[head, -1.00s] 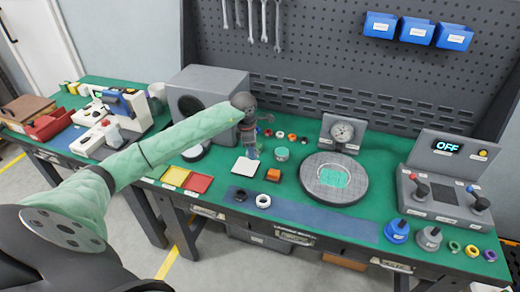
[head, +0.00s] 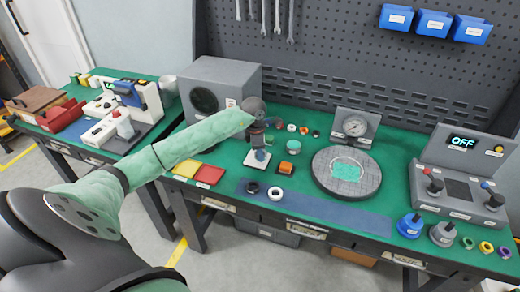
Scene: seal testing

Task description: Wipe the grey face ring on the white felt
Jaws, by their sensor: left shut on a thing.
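The white felt (head: 250,165) is a small pale square on the green bench top, left of centre in the head view. My left gripper (head: 261,151) points down over the felt and covers part of it. It is shut on a small grey thing, which I take to be the grey face ring (head: 262,157). The ring is small and partly hidden by the fingers. I cannot tell whether it touches the felt. My right gripper is not in view.
An orange-topped block (head: 286,168) and a green-lidded pot (head: 294,146) stand right of the felt. Yellow and red trays (head: 208,175) lie left. A black ring (head: 252,187) lies on the blue mat (head: 330,214). A round grey plate (head: 370,185) stands farther right.

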